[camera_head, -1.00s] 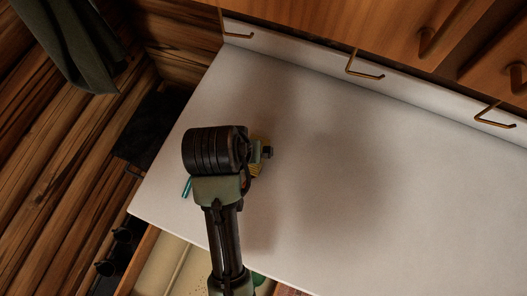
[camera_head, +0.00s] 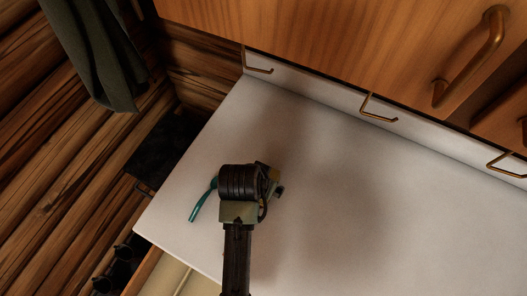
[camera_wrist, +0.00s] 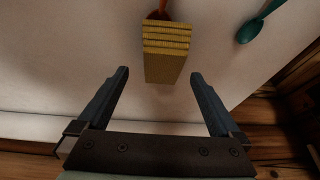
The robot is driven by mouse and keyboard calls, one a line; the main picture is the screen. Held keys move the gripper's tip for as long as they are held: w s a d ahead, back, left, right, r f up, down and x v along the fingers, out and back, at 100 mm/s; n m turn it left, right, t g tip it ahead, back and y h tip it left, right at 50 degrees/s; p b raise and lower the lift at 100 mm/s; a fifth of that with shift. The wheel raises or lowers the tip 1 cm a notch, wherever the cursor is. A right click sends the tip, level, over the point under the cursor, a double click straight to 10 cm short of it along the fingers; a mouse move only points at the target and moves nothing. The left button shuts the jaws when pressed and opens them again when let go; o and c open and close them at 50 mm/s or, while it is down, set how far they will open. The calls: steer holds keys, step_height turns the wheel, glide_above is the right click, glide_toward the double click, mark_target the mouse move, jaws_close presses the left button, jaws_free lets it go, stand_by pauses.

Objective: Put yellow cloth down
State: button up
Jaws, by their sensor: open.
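The yellow cloth (camera_wrist: 167,55) shows in the wrist view as a folded, layered block on the white counter (camera_wrist: 95,45). My gripper (camera_wrist: 160,76) is open, with one dark finger on each side of the cloth's near end. Clear gaps show between the fingers and the cloth, and most of the cloth lies beyond the fingertips. In the head view my wrist hides most of the cloth and of the gripper over the left part of the counter (camera_head: 340,210).
A teal spoon-like utensil (camera_head: 198,207) lies left of my wrist; it also shows in the wrist view (camera_wrist: 252,30). An orange-red utensil (camera_wrist: 160,14) touches or passes behind the cloth. Wooden cabinets (camera_head: 330,40) overhang the back. The counter's right side is clear. A dark cloth (camera_head: 95,55) hangs at left.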

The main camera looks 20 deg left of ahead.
steer(key=shift+a+p+x, duration=0.2)
steer(key=shift+p+x, duration=0.2)
steer(key=shift+x, duration=1.9)
steer(key=shift+s+f, duration=0.1)
steer(key=shift+s, duration=0.1)
steer(key=c, duration=1.4)
